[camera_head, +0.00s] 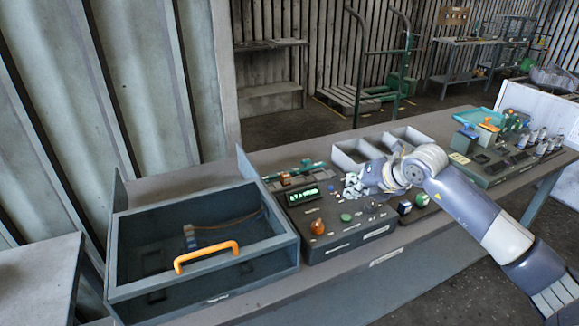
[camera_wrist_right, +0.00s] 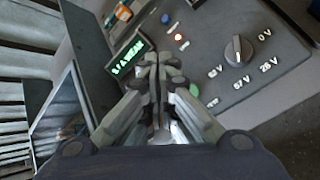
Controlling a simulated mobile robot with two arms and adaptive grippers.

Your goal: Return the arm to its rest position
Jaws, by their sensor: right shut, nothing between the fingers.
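My right arm (camera_head: 490,222) reaches in from the right over the workbench. My right gripper (camera_head: 352,186) is shut and empty, above the right part of a dark control panel (camera_head: 335,240). In the right wrist view the closed fingers (camera_wrist_right: 155,75) point at the panel, between its lit green display (camera_wrist_right: 130,55) and a rotary knob (camera_wrist_right: 238,50) marked with voltages. I cannot tell whether the fingertips touch the panel. A green button (camera_head: 345,217) is just below the gripper in the head view. My left gripper does not show.
An open dark housing (camera_head: 205,285) with an orange handle (camera_head: 207,256) stands left of the panel. Grey bins (camera_head: 350,160) lie behind the gripper. A second panel with several parts (camera_head: 500,160) is at the right. The bench's front strip (camera_head: 400,275) is clear.

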